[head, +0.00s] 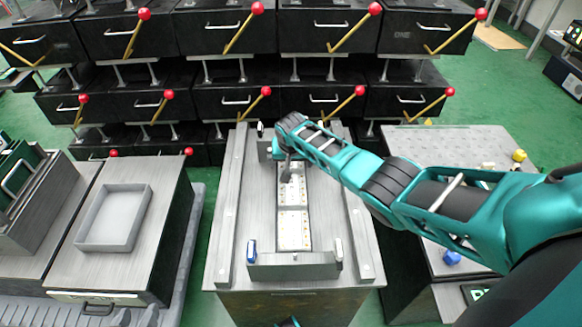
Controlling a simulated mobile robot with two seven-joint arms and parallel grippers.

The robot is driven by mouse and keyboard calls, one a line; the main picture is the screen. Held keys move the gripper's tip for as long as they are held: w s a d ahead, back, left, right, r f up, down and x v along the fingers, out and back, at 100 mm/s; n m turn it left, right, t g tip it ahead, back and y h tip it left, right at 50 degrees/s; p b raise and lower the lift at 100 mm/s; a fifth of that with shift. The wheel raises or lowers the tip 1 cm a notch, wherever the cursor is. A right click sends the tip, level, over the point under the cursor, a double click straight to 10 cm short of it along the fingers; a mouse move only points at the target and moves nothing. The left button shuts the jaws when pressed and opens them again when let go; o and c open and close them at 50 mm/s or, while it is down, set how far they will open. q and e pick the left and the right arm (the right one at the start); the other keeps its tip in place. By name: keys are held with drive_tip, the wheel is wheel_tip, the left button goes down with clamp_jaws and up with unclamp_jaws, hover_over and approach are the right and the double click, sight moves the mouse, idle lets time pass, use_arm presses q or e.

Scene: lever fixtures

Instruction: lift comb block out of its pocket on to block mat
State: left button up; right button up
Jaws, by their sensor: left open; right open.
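A long pale block with dotted faces (293,228), which looks like the comb block, lies in a narrow slot in the central grey fixture (235,215). My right arm reaches in from the right. Its gripper (287,174) points down over the far part of the slot and hides some of it. The jaws are open; I cannot tell whether they touch the block. I cannot clearly pick out the block mat. My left gripper is not in view; only a small teal piece shows at the bottom edge.
Raised grey bars and an end plate (293,267) border the slot. A shallow grey tray (88,243) sits on the left bench. A right-hand bench (410,139) holds small coloured pieces, partly behind my arm. Black drawer units with red-knobbed levers (257,8) stand behind.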

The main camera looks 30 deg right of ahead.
drive_tip(key=shift+w+f, duration=0.1)
drive_tip(key=shift+f, duration=0.05)
drive_tip(key=shift+c, duration=0.4)
drive_tip(key=c, duration=1.1)
